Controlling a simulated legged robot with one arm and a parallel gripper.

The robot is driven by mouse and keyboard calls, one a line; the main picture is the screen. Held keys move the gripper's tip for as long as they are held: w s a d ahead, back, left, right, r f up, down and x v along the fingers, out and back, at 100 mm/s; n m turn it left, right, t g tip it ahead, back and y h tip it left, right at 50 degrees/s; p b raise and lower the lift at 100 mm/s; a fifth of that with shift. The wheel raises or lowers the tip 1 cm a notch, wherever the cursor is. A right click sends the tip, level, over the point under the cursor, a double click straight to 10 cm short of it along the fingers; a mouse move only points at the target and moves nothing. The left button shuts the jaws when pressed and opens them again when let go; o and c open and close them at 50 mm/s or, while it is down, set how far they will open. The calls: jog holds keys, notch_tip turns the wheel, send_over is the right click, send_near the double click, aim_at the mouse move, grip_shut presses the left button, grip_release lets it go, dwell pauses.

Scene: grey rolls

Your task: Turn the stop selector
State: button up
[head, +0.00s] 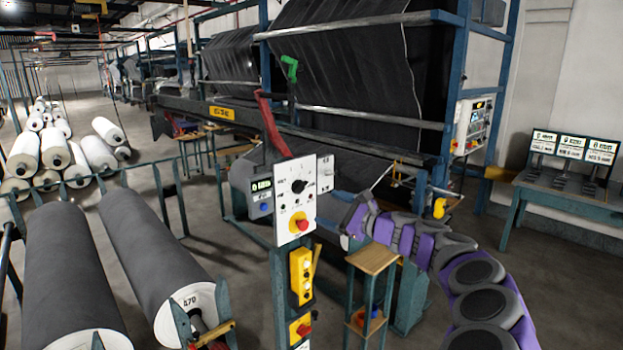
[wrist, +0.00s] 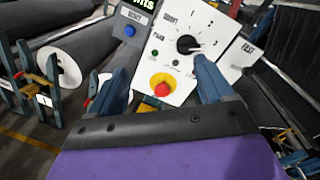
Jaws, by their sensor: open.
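A white control panel (head: 311,208) stands on a post in the middle of the head view. It bears a black rotary selector knob (head: 299,186) with printed positions around it. The knob also shows in the wrist view (wrist: 186,45), its light pointer toward the right. Below the knob is a red mushroom button (head: 302,225) on a yellow base, also in the wrist view (wrist: 160,88). My gripper (head: 347,216) is right of the panel in the head view. In the wrist view its blue fingers (wrist: 159,63) are apart and empty; the right fingertip appears just below the knob.
A grey box with a blue button (wrist: 130,30) adjoins the panel on the left. A yellow button box (head: 301,277) hangs below it. A small wooden stand (head: 371,260) is to the right. Large grey rolls (head: 150,250) lie at left.

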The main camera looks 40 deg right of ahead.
jog(key=s+d+m+h, duration=0.2)
jog(key=d, duration=0.4)
send_near(304, 189)
jog(key=shift+t, duration=0.3)
jog(key=w, duration=0.7)
jog(key=shift+w+a+f, duration=0.15)
jog(key=shift+a+f, duration=0.1)
jog(key=shift+f, duration=0.1)
jog(key=shift+w+r, duration=0.1)
jog(key=shift+w, duration=0.55)
jog(key=c, duration=1)
